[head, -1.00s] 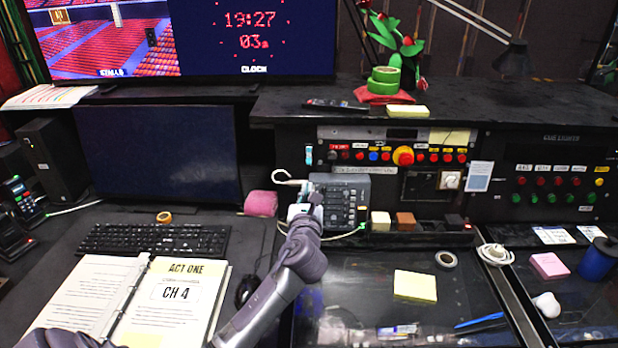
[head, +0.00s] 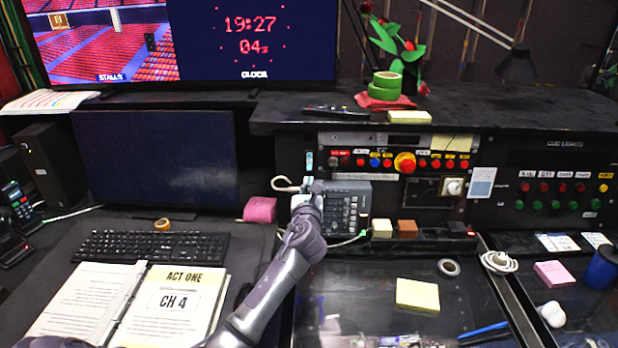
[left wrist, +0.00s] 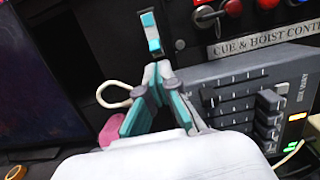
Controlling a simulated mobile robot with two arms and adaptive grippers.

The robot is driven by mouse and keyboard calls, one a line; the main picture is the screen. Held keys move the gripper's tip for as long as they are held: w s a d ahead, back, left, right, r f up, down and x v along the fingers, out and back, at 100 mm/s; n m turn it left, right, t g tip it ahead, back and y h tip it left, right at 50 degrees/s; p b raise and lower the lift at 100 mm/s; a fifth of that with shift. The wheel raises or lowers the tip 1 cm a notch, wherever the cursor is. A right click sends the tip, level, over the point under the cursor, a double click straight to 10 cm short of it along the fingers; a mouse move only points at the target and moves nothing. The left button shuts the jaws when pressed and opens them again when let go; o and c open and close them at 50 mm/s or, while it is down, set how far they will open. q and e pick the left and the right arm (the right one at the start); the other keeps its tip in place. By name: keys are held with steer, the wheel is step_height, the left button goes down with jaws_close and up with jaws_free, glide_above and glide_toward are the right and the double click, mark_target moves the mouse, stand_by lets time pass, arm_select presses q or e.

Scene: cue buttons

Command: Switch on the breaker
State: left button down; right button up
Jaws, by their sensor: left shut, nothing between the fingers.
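The breaker appears to be the small teal-and-white lever (head: 309,163) on the dark panel left of the button row; no label on it is readable. It also shows in the left wrist view (left wrist: 151,33), upright on the black panel. My left gripper (head: 312,186) is shut and empty just below the lever. In the left wrist view its teal-padded fingertips (left wrist: 158,70) meet just under the lever's lower end; whether they touch it I cannot tell. My right gripper is not in view.
A grey fader box (head: 347,205) stands close to the right of my left gripper. A pale cable loop (head: 285,184) sticks out at its left, above a pink roll (head: 260,210). A red emergency button (head: 405,163) and smaller buttons line the panel to the right.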

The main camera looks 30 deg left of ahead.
mark_target(309, 172)
arm_select(q)
steer(key=shift+x, duration=1.15)
steer(key=shift+w+a, duration=0.25)
steer(key=shift+w, duration=0.2)
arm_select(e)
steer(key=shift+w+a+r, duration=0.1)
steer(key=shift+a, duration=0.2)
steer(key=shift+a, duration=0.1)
arm_select(q)
steer(key=shift+r+p, duration=0.1)
steer(key=shift+p, duration=0.2)
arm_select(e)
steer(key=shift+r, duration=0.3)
